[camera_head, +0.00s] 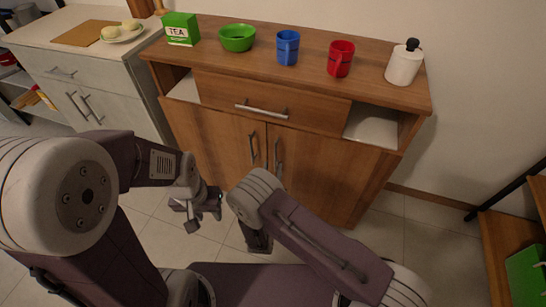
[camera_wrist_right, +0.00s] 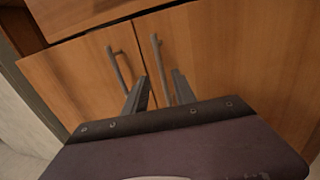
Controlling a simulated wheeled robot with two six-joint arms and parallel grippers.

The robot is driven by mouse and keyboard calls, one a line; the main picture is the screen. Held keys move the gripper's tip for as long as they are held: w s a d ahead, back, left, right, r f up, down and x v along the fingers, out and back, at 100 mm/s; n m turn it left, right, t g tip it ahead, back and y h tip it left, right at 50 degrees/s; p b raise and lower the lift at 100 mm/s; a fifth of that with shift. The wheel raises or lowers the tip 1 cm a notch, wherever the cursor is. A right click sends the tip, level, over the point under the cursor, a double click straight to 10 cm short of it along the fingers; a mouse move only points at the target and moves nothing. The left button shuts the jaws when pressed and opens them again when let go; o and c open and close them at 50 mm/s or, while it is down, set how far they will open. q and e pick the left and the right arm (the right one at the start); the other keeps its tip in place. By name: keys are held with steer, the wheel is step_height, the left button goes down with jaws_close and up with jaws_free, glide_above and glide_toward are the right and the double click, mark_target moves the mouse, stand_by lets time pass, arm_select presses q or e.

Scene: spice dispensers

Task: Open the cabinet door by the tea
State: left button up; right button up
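The wooden cabinet (camera_head: 218,133) has a green tea box (camera_head: 181,29) on the left end of its top. Both of its lower doors look closed: a left door (camera_head: 205,138), on the tea side, and a right door (camera_head: 318,168). The left door handle (camera_head: 252,150) and right door handle (camera_head: 278,155) are upright metal bars near the centre seam. My left gripper (camera_head: 204,216) hangs empty in front of the left door and looks open. My right gripper (camera_wrist_right: 160,88) is open and empty in the wrist view, with the right handle (camera_wrist_right: 158,65) appearing between its fingers; contact is unclear.
The cabinet top bears a green bowl (camera_head: 237,38), blue cup (camera_head: 288,47), red cup (camera_head: 341,58) and white jar (camera_head: 404,64). A closed drawer (camera_head: 270,103) sits above the doors. A white counter (camera_head: 60,32) stands left. Floor at right is clear before a shelf (camera_head: 497,250).

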mark_target(275, 155)
steer(key=w, duration=0.2)
steer(key=w+b, duration=0.1)
steer(key=w, duration=0.1)
steer(key=w+d, duration=0.1)
steer(key=w, duration=0.1)
steer(key=shift+w+f+b, duration=0.15)
steer(key=shift+w+b, duration=0.1)
steer(key=shift+b, duration=0.15)
steer(key=shift+w, duration=0.45)
jaws_close()
stand_by(0.5)
